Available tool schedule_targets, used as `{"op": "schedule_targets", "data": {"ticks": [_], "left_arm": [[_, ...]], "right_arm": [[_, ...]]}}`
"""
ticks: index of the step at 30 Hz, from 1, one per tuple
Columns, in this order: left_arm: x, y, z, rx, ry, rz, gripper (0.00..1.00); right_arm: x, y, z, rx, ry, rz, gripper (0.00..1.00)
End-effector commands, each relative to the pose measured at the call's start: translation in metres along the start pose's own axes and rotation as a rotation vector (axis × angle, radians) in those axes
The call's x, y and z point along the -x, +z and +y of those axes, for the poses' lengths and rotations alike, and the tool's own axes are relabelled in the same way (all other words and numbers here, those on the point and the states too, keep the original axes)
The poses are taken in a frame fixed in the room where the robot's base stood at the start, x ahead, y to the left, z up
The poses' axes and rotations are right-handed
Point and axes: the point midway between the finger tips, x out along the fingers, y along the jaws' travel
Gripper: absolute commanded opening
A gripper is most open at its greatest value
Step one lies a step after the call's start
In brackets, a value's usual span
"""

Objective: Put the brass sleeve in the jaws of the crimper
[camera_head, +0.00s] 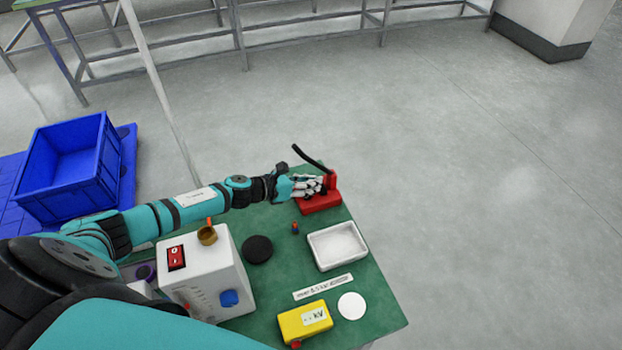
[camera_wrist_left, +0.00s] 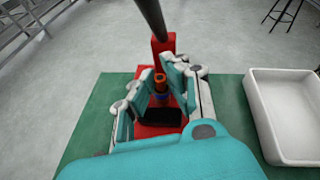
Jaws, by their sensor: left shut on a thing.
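The crimper (camera_head: 319,204) is a red base with an upright red post and a raised black lever, at the far edge of the green table. Its red post (camera_wrist_left: 163,50) rises straight ahead in the left wrist view. My left gripper (camera_head: 310,186) is over the crimper's base. My right gripper is out of view.
A black disc (camera_head: 258,250), a small red-and-blue piece (camera_head: 295,228), a white machine (camera_head: 221,270), a yellow meter (camera_head: 292,326) and a white disc (camera_head: 351,306) are on the green table (camera_head: 376,290). A blue crate (camera_head: 63,196) is at left.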

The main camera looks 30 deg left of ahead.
Motion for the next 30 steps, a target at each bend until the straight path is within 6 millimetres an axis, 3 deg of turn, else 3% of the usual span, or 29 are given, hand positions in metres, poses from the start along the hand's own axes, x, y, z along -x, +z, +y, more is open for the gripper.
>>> {"op": "schedule_targets", "data": {"ticks": [11,12,17,27,30], "left_arm": [[-0.002,-0.003,0.002,-0.002,0.0,-0.004,0.0],[-0.001,-0.002,0.001,-0.002,0.0,-0.004,0.13],[-0.001,-0.002,0.001,-0.002,0.0,-0.004,0.34],[0.001,0.003,0.0,-0.003,0.0,-0.004,0.34],[0.012,-0.002,0.002,-0.003,0.001,-0.002,0.34]], "right_arm": [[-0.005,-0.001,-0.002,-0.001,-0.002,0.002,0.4],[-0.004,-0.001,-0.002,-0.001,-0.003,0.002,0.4],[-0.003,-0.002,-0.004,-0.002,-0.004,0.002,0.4],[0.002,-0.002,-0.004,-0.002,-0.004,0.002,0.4],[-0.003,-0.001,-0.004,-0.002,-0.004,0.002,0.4]]}}
